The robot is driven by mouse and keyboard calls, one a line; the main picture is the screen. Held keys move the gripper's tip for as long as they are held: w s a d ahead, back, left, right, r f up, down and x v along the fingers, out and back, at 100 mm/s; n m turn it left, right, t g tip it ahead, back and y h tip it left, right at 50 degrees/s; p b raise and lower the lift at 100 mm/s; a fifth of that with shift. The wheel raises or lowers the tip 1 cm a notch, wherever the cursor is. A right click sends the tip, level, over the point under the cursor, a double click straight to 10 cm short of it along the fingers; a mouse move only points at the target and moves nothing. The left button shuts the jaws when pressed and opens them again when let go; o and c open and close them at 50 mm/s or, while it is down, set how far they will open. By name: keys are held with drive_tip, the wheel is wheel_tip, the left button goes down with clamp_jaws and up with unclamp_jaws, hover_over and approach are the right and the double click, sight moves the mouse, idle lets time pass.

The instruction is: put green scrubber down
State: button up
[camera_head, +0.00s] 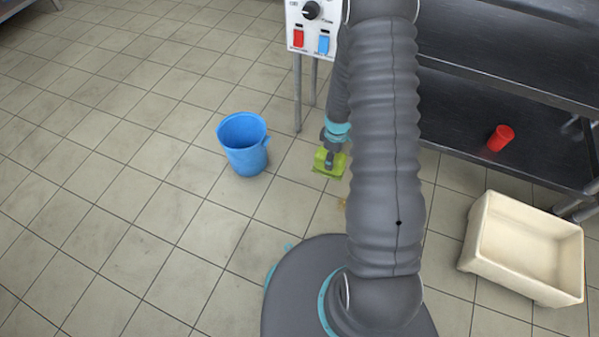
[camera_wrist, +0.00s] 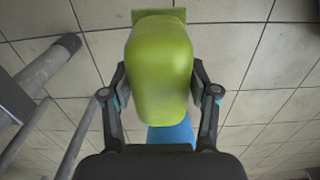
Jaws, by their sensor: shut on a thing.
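The green scrubber (camera_head: 329,163) shows in the head view just right of the blue bucket, partly covered by my gripper (camera_head: 331,152). In the wrist view the scrubber (camera_wrist: 160,62) fills the middle, with its rounded body between my two fingers and a flat green part at its far end. My gripper (camera_wrist: 160,95) is shut on the scrubber's body. The floor shows around the scrubber; I cannot tell whether it touches the floor.
A blue bucket (camera_head: 244,146) stands on the tiled floor left of my gripper. A control box (camera_head: 312,28) on metal legs is behind it. A steel shelf (camera_head: 480,95) holds a red cup (camera_head: 500,138). A cream bin (camera_head: 525,248) is at right. The left floor is clear.

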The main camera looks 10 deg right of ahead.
drive_tip(key=shift+w+a+f, duration=0.1)
drive_tip(key=shift+f, duration=0.2)
drive_tip(key=shift+w+a+f+b, duration=0.3)
drive_tip(key=shift+w+a+f, duration=1)
drive_tip(key=shift+f, duration=0.5)
drive_tip(key=shift+w+a+f+b, duration=0.25)
drive_tip(key=shift+w+a+f, duration=0.85)
drive_tip(key=shift+a+f, duration=0.55)
drive_tip(key=shift+w+a+f+b, duration=0.3)
drive_tip(key=shift+w+a+f, duration=0.95)
drive_tip(key=shift+f, duration=0.65)
drive_tip(key=shift+f, duration=0.2)
drive_tip(key=o, duration=1.2)
drive_tip(key=shift+s, duration=0.1)
drive_tip(key=shift+r, duration=0.1)
